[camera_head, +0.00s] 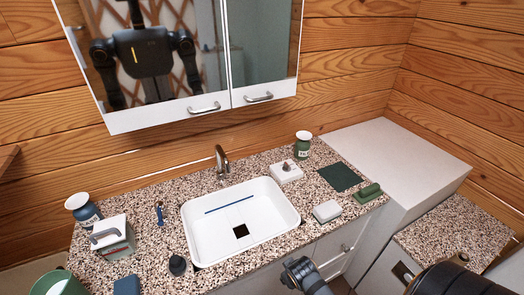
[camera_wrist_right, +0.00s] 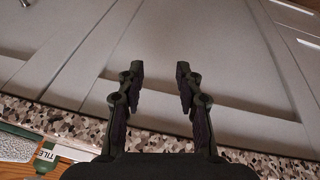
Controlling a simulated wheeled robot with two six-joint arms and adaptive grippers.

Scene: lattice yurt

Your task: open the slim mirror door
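The mirror cabinet hangs on the wood wall at the top of the head view. Its slim mirror door (camera_head: 262,48) is the narrower right one and looks shut, flush with the wider left mirror door (camera_head: 205,55). A grey bar handle (camera_head: 259,97) sits on the slim door's white lower rail. My right gripper (camera_head: 291,272) is low in front of the counter, well below and apart from that handle. In the right wrist view the right gripper (camera_wrist_right: 159,72) is open, with nothing between its fingers. My left gripper is not in view.
The granite counter (camera_head: 150,255) holds a white sink (camera_head: 207,229) with a tap (camera_head: 221,160), a white-and-green box (camera_head: 113,241), jars (camera_head: 303,145) and small items. A pale cabinet (camera_head: 400,165) stands at right. The space below the mirror doors is clear above the tap.

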